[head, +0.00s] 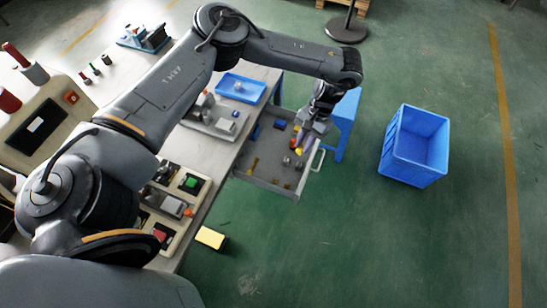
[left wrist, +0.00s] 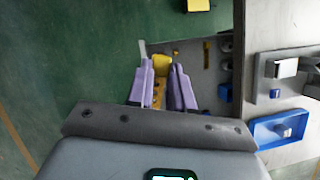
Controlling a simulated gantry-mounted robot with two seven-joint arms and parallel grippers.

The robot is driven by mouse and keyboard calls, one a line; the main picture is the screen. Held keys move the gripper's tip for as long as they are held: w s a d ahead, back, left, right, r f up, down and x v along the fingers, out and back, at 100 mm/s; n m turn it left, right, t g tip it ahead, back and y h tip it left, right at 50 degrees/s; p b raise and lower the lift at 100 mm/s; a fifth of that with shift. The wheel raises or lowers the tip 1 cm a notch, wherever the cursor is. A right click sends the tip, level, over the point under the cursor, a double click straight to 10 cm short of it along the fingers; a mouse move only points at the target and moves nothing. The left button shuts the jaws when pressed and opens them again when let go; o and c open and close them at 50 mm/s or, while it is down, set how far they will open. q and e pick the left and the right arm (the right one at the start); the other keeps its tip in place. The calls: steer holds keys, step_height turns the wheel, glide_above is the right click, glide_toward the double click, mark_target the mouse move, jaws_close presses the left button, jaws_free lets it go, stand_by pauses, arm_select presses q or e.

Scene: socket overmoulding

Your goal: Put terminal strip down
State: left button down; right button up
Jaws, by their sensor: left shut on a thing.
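My left gripper (head: 303,141) hangs over the open grey drawer (head: 268,183), towards its right side. In the left wrist view its two purple fingers (left wrist: 162,68) are shut on a yellow piece (left wrist: 161,64), which I take to be the terminal strip. In the head view the yellow piece (head: 300,152) shows small at the fingertips. I cannot tell whether it touches the drawer floor. The gripper hides part of the drawer. My right gripper is not in view.
The drawer holds several small loose parts. A blue tray (head: 241,97) and a grey fixture (head: 213,127) stand on the workbench (head: 212,190). A blue crate (head: 412,176) stands on the floor to the right. A yellow block (head: 211,238) lies beside the bench; green floor is free around it.

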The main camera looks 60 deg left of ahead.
arm_select(q)
steer(key=s+a+f+n+b, duration=0.1)
steer(key=s+a+f+b, duration=0.15)
steer(key=f, duration=0.35)
steer(key=s+a+f+b, duration=0.1)
steer(key=a+f+b, duration=0.15)
steer(key=f, duration=0.35)
steer(key=s+a+f+n+b, duration=0.1)
steer(key=s+f+b, duration=0.1)
steer(key=f+b, duration=0.25)
steer(key=n+h+b, duration=0.1)
steer(key=n+b, duration=0.1)
steer(key=b, duration=0.7)
glide_above(261, 176)
steer(key=shift+t, duration=0.3)
step_height(261, 176, down, 14)
steer(key=shift+d+f, duration=0.1)
steer(key=shift+d, duration=0.05)
step_height(261, 176, down, 4)
steer(key=shift+r+b, duration=0.15)
steer(key=shift+b, duration=1.1)
steer(key=shift+f+b, duration=0.3)
steer(key=shift+f, duration=0.15)
steer(key=shift+r, duration=0.1)
